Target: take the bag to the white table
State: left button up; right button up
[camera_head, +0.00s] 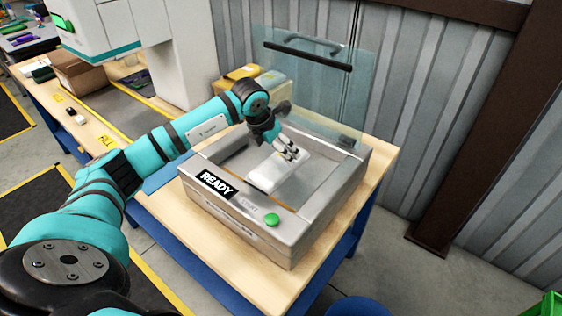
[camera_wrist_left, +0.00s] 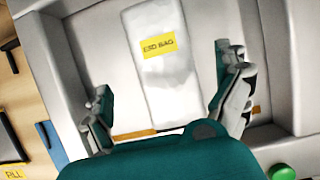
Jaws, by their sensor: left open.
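The bag (camera_head: 277,171) is a pale, whitish pouch lying inside the open metal machine (camera_head: 243,218) on the wooden table. In the left wrist view the bag (camera_wrist_left: 158,75) shows a yellow label reading "ESD BAG". My left gripper (camera_head: 291,153) is over the machine, close to the bag. In the left wrist view the fingers of my left gripper (camera_wrist_left: 170,100) are spread apart on either side of the bag's near part, with nothing held between them. I cannot tell a white table for certain. My right gripper is in neither view.
The machine has a raised clear lid (camera_head: 318,95), a "READY" display (camera_head: 215,183) and a green button (camera_head: 272,220). A yellowish box (camera_head: 262,92) stands behind it. A cardboard box (camera_head: 82,75) is on the bench at left. A blue round object (camera_head: 358,307) is at the bottom.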

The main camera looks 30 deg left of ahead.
aim_at(281, 160)
pick_arm(q)
jog(key=shift+w+f, duration=0.1)
jog(key=shift+f, duration=0.15)
jog(key=p+x, duration=0.1)
jog(key=x, duration=0.2)
jog(key=shift+w+d+f+p, duration=0.1)
jog(key=shift+d+f+p, duration=0.15)
jog(key=shift+p, duration=0.15)
jog(key=shift+w+f, duration=0.2)
jog(key=shift+f, duration=0.35)
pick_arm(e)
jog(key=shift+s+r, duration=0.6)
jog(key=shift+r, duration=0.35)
